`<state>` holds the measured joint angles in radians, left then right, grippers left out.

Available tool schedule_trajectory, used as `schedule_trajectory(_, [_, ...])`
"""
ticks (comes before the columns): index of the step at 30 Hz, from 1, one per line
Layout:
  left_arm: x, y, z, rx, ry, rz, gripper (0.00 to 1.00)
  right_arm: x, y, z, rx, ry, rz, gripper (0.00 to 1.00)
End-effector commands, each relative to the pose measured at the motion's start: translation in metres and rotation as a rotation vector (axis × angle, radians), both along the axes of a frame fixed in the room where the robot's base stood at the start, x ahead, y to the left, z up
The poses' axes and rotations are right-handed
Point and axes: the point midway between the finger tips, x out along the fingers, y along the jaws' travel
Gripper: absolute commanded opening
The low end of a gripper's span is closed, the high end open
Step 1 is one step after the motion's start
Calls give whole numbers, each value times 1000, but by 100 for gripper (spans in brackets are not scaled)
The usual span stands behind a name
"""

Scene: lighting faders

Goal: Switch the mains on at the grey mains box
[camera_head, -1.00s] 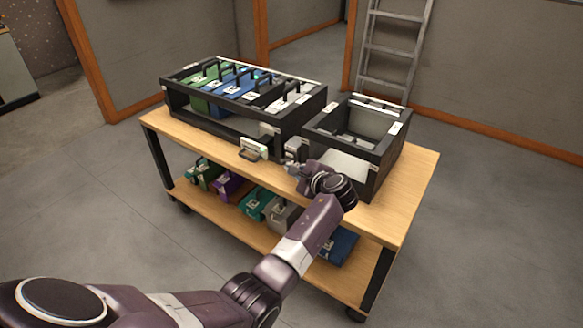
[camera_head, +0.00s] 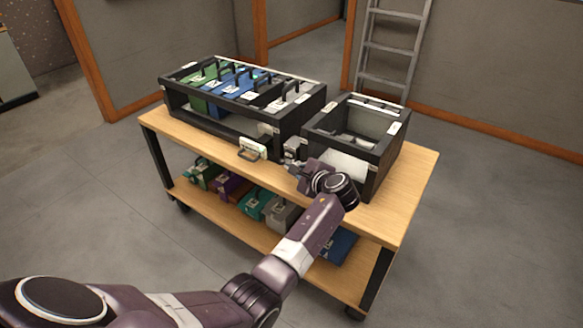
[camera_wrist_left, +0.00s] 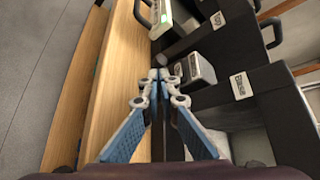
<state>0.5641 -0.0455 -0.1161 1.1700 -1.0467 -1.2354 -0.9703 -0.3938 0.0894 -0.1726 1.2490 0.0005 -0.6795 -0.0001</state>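A small grey box (camera_head: 293,149), which I take for the mains box, sits on the table between the two black racks. It also shows in the left wrist view (camera_wrist_left: 192,72), beside a black rack labelled "Base". I cannot make out the state of its switch. My left gripper (camera_head: 297,167) is just in front of the grey box, partly hidden by its own wrist in the head view. In the left wrist view its blue-padded fingers (camera_wrist_left: 158,76) converge and the tips meet, with nothing seen between them. The tips appear close to the box; contact cannot be told. My right gripper is not in view.
A large black rack (camera_head: 222,134) holds green, blue and grey modules; a smaller black rack (camera_head: 372,184) stands to its right. A pale device with a handle (camera_head: 253,148) is at the table's front edge. Several coloured modules lie on the lower shelf (camera_head: 235,222). The table's right end is clear.

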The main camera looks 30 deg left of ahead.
Motion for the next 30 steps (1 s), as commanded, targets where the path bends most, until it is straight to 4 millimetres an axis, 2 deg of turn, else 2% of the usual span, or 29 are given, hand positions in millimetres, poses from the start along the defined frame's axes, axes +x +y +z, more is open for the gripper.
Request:
schedule_trajectory(1, [-3,-3,8,7,-8,3,0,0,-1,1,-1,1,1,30])
schedule_trajectory(9, [-31,-51,24,-3,2,-2,0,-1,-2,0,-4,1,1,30])
schedule_trajectory(15, [-47,-77,35,-5,6,-2,0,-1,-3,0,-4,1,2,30])
schedule_trajectory(21, [-54,-87,39,-4,8,-2,0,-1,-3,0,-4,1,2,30])
schedule_trajectory(30, [-54,-87,39,-5,9,-3,0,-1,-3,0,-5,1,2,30])
